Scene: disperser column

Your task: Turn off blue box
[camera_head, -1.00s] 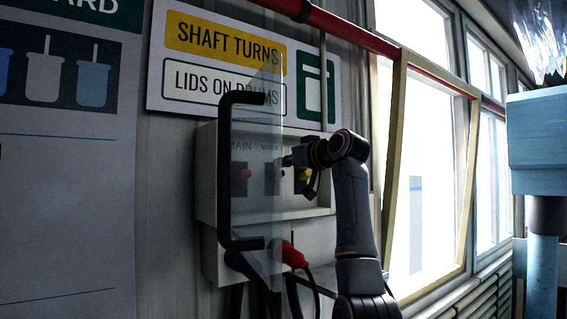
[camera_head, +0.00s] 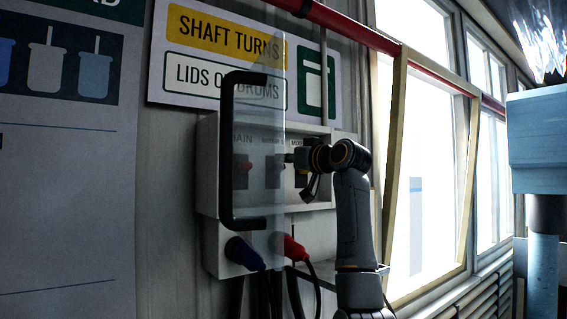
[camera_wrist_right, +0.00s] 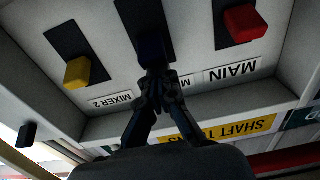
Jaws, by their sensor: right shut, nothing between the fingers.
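A grey switch box (camera_head: 206,170) on the wall carries a red switch (camera_head: 241,172) under MAIN, a middle switch, and a third under a MIXER label. A clear cover with a black handle (camera_head: 227,150) stands in front of part of it. In the right wrist view the panel appears upside down, with a red switch (camera_wrist_right: 244,24), a dark blue middle switch (camera_wrist_right: 151,46) and a yellow switch (camera_wrist_right: 77,73). My right gripper (camera_wrist_right: 158,78) is shut and empty, its fingertips at the middle switch. I cannot tell whether they touch. My left gripper is out of view.
A blue plug (camera_head: 245,254) and a red plug (camera_head: 294,249) with hanging cables sit below the box. A pale blue machine housing (camera_head: 536,140) stands at the right. A tilted window frame (camera_head: 396,150) is right of my arm.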

